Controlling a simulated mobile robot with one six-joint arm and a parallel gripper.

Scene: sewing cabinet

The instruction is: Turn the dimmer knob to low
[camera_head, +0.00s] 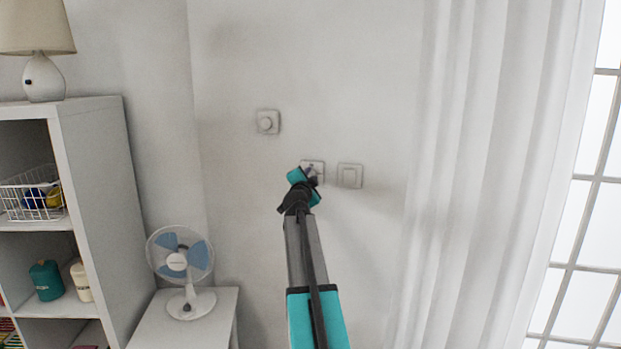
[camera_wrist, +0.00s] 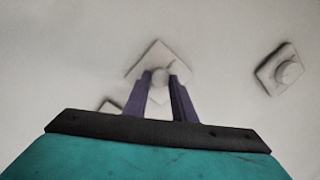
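My gripper (camera_wrist: 160,76) points at a square wall plate in the middle of the group, which shows in the wrist view (camera_wrist: 153,52) and is partly covered in the head view (camera_head: 319,166). A small round knob (camera_wrist: 160,75) on this plate shows between my two purple fingertips. The fingers are apart; I cannot tell whether they touch the knob. A second plate with a larger round knob (camera_head: 267,122) is at upper left in the head view and at right in the wrist view (camera_wrist: 289,72). I cannot tell for sure which knob is the dimmer, or read any marks.
A switch plate (camera_head: 350,176) is just right of my gripper in the head view. A white curtain (camera_head: 480,170) hangs at right. A fan (camera_head: 181,265) on a low white cabinet and a shelf unit (camera_head: 105,190) are at left. The wall above is clear.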

